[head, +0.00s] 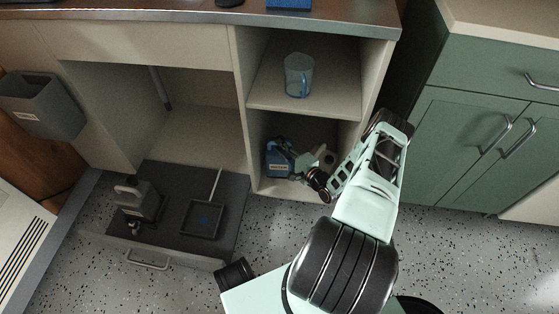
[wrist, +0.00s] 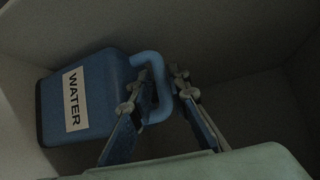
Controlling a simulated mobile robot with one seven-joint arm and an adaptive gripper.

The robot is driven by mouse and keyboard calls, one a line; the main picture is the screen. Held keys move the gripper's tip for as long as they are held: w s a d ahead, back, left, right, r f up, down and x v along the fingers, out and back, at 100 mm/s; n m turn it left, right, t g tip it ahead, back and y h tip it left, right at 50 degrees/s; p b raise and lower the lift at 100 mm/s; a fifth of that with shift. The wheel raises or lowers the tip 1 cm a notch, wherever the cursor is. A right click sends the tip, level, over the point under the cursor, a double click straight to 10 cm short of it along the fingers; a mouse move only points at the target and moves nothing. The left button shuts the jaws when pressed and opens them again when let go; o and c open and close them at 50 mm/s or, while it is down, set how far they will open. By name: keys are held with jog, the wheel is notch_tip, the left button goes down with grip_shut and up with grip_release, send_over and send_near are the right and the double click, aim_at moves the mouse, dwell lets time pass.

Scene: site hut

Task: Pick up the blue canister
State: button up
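The blue canister (head: 278,158) stands in the lower right compartment of the open cabinet. In the wrist view the canister (wrist: 88,97) carries a white "WATER" label, and its blue loop handle (wrist: 160,88) faces my gripper. My gripper (head: 299,165) reaches into that compartment from the right. In the wrist view my gripper (wrist: 160,80) has its two fingers apart, one on each side of the handle's upright bar. I see no clear closing of both pads on the bar; contact is hard to judge in the dim light.
Green cabinets (head: 470,140) stand right.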

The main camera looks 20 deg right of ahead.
jog(key=x, duration=0.3)
jog(key=shift+d+b, duration=0.1)
jog(key=shift+b, duration=0.2)
grip_shut()
jog(key=shift+w+r, duration=0.1)
jog(key=shift+r, duration=0.2)
